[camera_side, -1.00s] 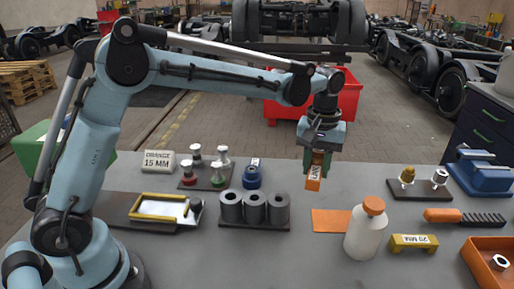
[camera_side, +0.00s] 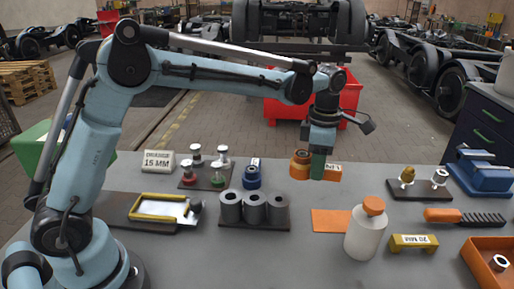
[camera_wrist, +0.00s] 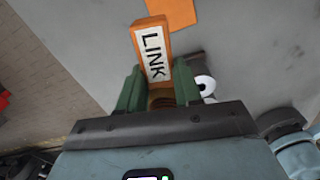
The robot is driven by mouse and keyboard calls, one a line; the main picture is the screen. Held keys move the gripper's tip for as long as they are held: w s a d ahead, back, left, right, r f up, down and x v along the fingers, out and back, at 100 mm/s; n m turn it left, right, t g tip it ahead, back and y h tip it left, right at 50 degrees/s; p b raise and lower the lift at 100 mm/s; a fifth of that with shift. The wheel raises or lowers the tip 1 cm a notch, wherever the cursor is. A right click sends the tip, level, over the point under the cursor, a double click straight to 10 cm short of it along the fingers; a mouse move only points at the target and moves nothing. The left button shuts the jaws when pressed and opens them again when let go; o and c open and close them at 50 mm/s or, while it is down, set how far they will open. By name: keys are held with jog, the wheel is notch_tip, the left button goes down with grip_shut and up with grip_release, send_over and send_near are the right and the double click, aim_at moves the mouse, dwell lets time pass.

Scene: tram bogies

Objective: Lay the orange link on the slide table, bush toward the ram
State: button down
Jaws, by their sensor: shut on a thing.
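My gripper (camera_side: 318,176) is shut on the orange link (camera_side: 332,171), held above the grey bench behind the orange sheet. The link is about level in the side view, its round bush end (camera_side: 300,164) to the left of the green fingers and its labelled end to the right. In the wrist view, the link (camera_wrist: 152,50) points up from between the fingers (camera_wrist: 158,88), its white LINK label showing; the bush end is mostly hidden.
Three grey cylinders (camera_side: 254,208) stand between the yellow-railed plate and the orange sheet (camera_side: 330,220). A blue ring part (camera_side: 251,176) and several red and green-based plungers (camera_side: 207,172) stand behind. A white bottle (camera_side: 366,232) is at front right.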

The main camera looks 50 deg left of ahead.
jog(key=shift+n, duration=0.8)
jog(key=shift+w+a, duration=0.1)
send_over(297, 182)
notch_tip(297, 182, down, 7)
jog(key=shift+r, duration=0.1)
jog(key=shift+f, duration=2.1)
jog(key=shift+f, duration=0.15)
jog(key=c, duration=0.8)
grip_release()
